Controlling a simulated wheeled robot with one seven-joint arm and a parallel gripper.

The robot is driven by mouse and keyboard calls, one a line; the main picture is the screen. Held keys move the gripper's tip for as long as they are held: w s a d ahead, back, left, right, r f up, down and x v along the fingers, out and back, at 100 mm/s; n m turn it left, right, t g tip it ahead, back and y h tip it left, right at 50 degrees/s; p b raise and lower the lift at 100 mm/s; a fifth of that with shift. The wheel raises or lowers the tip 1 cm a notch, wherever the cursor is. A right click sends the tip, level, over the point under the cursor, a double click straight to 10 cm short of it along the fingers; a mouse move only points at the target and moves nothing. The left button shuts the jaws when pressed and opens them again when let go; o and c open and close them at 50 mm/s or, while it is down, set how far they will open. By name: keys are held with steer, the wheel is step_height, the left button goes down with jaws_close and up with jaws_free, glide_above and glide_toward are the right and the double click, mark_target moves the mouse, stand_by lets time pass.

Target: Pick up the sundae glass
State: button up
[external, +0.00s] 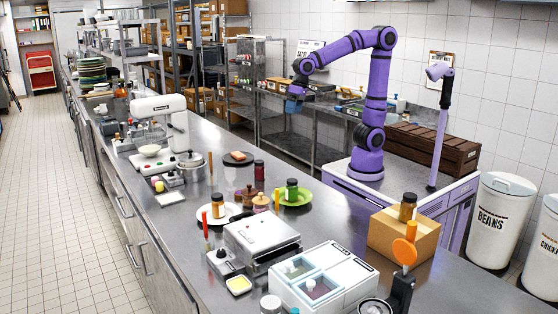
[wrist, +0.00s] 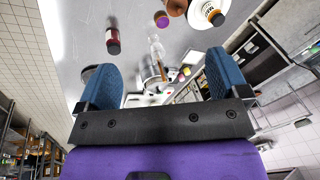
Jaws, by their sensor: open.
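My gripper (external: 294,104) hangs in the air above the far side of the steel counter, at the end of my bent purple arm. In the wrist view its two blue fingers (wrist: 162,80) are wide apart with nothing held between them. A slim, pale, partly see-through object (wrist: 156,46) shows beyond the fingers in the wrist view, too small to name.
On the counter (external: 185,247) stand a dark red jar (external: 259,170), a green plate (external: 303,203) with a jar, a white plate (external: 232,209), and a dark plate (external: 229,160) with food. A white stand mixer (external: 160,104) is at left, a cardboard box (external: 421,245) at right.

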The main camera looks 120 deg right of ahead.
steer(key=w+d+f+m+g, duration=0.1)
steer(key=w+d+f+m, duration=0.3)
steer(key=w+d, duration=0.25)
steer(key=m+g, duration=0.2)
steer(key=m, duration=1)
glide_toward(230, 173)
steer(key=s+d+f, duration=0.1)
steer(key=d, duration=0.2)
step_height(230, 173, down, 11)
steer(key=shift+r, duration=0.25)
steer(key=c, duration=1.5)
